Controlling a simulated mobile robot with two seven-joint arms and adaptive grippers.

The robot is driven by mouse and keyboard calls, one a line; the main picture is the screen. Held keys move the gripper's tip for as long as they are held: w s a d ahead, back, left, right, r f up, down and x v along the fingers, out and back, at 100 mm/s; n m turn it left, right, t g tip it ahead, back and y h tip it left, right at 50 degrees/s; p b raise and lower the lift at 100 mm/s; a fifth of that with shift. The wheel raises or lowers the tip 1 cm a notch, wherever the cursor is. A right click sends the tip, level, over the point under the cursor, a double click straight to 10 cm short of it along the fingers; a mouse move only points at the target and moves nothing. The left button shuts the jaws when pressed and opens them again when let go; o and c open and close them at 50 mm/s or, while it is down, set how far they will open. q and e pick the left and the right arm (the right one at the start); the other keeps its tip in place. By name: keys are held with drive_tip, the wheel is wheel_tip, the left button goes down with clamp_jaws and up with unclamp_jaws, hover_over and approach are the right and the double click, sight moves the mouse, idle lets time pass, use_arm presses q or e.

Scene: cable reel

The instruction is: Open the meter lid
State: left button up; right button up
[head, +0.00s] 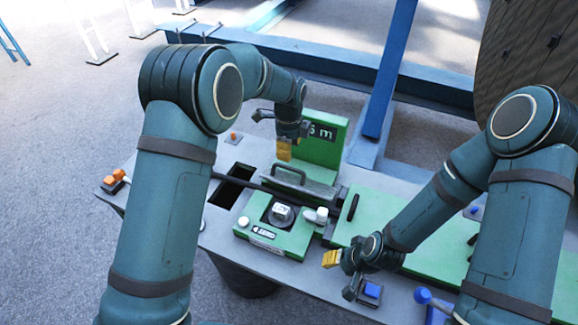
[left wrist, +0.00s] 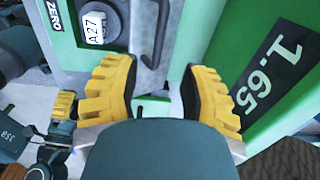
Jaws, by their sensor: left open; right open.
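The green meter housing (head: 262,240) sits on the grey bench, with a white-capped knob (head: 281,212) marked A27 on top. A dark bar handle (head: 290,174) stands behind the knob; it also shows in the left wrist view (left wrist: 160,35). A green panel (head: 325,140) with a black display rises upright behind the handle; the left wrist view reads 1.65 on it (left wrist: 267,68). I cannot tell which part is the lid. My left gripper (head: 284,150) points down above the handle, open and empty; its yellow fingers frame the left wrist view (left wrist: 157,85). My right gripper (head: 342,272) is open and empty, right of the housing.
A white knob (head: 318,215) sits at the housing's right side. A long green cover (head: 420,235) lies to the right. A blue button (head: 371,291) is near the front edge, an orange switch (head: 116,178) at the left. A blue post (head: 391,70) stands behind.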

use_arm(q)
wheel_tip(320, 180, down, 8)
drive_tip(key=shift+w+f, duration=0.1)
drive_tip(key=shift+w, duration=0.05)
idle(0.3)
clamp_jaws()
